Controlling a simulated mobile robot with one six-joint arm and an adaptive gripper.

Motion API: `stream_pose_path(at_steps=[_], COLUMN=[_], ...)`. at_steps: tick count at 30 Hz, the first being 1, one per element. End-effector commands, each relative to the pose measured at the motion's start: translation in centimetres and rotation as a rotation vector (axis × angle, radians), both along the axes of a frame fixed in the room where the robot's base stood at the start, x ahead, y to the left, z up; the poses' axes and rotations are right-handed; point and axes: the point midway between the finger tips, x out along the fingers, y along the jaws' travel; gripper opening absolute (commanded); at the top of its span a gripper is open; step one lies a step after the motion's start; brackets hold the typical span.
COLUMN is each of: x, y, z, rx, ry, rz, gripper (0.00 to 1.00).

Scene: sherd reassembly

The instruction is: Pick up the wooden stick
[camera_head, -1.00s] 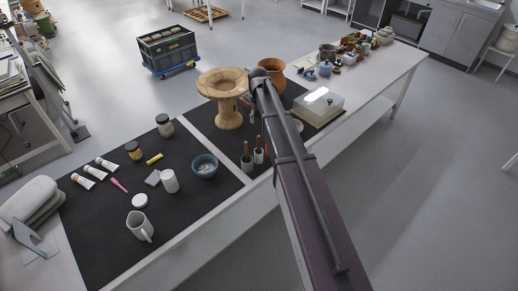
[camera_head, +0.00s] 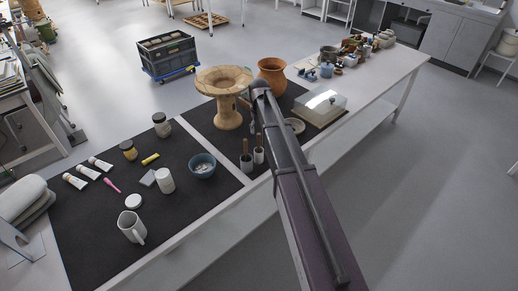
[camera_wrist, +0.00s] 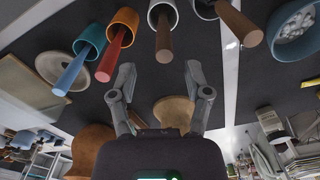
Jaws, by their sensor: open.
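Two brown, wood-like sticks stand in small white cups; I cannot tell which one is the wooden stick. In the wrist view one brown stick (camera_wrist: 164,40) sits in a cup (camera_wrist: 163,10) straight ahead of the fingers, and the other brown stick (camera_wrist: 240,24) is to its right. In the head view they show left of my arm, one stick (camera_head: 245,147) and the other (camera_head: 258,141). My gripper (camera_wrist: 159,72) is open, with nothing between its fingers, apart from the sticks.
A red-handled tool (camera_wrist: 113,55) in an orange cup and a blue-handled tool (camera_wrist: 72,72) stand beside the brown sticks. A blue bowl (camera_head: 202,166), pedestal vessel (camera_head: 227,118), terracotta pot (camera_head: 272,72) and clear-lidded box (camera_head: 321,107) are around. The front black mat has bare room.

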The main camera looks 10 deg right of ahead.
Motion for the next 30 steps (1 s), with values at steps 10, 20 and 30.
stream_pose_path(at_steps=[10, 20, 30], x=[0.0, -0.2, -0.9], y=[0.0, 0.1, 0.2], z=[-0.1, -1.1, -3.7], rx=[0.0, 0.0, 0.0], ry=[0.0, 0.0, 0.0], rz=[0.0, 0.0, 0.0], gripper=[0.63, 0.63, 0.63])
